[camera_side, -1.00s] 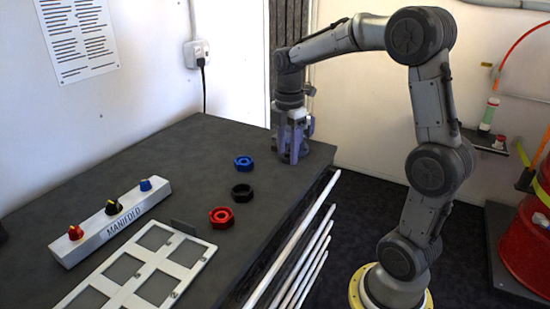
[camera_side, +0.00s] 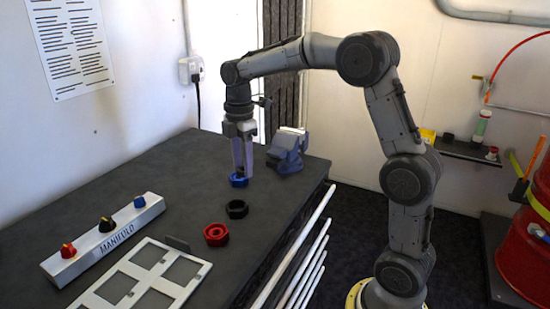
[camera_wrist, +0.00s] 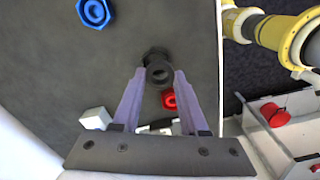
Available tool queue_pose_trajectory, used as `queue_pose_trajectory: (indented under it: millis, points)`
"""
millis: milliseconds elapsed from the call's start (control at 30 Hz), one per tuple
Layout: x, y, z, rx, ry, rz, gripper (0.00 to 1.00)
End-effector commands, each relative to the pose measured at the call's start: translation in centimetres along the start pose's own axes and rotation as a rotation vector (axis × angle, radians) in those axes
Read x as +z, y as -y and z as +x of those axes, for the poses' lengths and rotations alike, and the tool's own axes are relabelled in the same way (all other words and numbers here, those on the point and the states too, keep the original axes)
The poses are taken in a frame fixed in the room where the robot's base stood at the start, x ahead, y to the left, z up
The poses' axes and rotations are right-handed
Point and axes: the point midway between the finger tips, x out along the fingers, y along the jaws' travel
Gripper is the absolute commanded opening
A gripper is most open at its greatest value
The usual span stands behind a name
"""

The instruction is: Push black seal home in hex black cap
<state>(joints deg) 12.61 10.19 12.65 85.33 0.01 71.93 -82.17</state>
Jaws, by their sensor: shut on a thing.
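The hex black cap (camera_side: 237,209) lies on the dark bench between a blue and a red hex cap. My gripper (camera_side: 243,176) points down in the side view, its purple fingers in front of or just beside the blue cap (camera_side: 238,181). In the wrist view my gripper (camera_wrist: 159,74) is shut on a small black ring, the black seal (camera_wrist: 161,76). The hex black cap (camera_wrist: 155,55) shows just beyond the seal, partly covered by it. The seal is hidden or too small to make out in the side view. The seal appears apart from the cap, above it.
A red hex cap (camera_side: 216,235) lies nearer the front; it also shows in the wrist view (camera_wrist: 169,100). A blue vise (camera_side: 287,152) stands right of my gripper. The white manifold (camera_side: 103,238) and a white frame (camera_side: 150,272) lie at left and front. White pipes (camera_side: 300,250) run along the bench edge.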

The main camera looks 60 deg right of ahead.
Motion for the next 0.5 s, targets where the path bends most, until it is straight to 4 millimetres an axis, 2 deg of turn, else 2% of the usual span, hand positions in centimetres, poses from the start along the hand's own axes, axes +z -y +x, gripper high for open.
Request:
queue_pose_trajectory:
  millis: [33, 167, 500]
  points:
    - [-0.9, -0.5, 0.7, -0.001, 0.000, -0.021, 0.00]
    - [-2.1, -0.7, 1.8, 0.001, 0.000, -0.048, 0.00]
    - [-2.4, -0.5, 3.9, -0.001, 0.000, -0.055, 0.00]
